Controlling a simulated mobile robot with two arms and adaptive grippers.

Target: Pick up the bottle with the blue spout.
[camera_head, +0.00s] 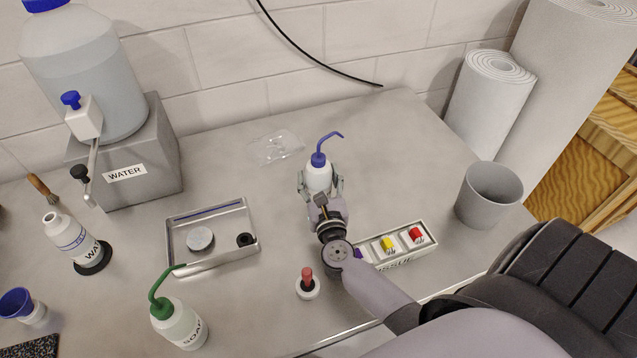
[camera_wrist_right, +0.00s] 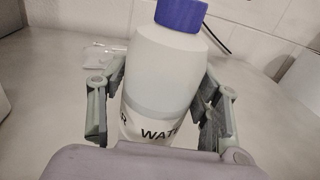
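The bottle with the blue spout (camera_head: 318,174) is white with a blue cap and a bent blue tube, and stands upright on the table. In the right wrist view the bottle (camera_wrist_right: 160,75) fills the middle, with part of a "WATER" label in view. My right gripper (camera_head: 320,184) is around the bottle, one finger on each side. In the right wrist view its fingers (camera_wrist_right: 160,100) are spread, with a narrow gap on the left side; contact on the right side is unclear. My left gripper is not in view.
A metal tray (camera_head: 223,264) lies left of the bottle, with a green-spouted soap bottle (camera_head: 180,324) in front. A small red-topped bottle (camera_head: 307,284) and a compartment box (camera_head: 400,252) are close to my right arm. A grey bin (camera_head: 488,194) stands right. Clear plastic (camera_head: 275,147) lies behind.

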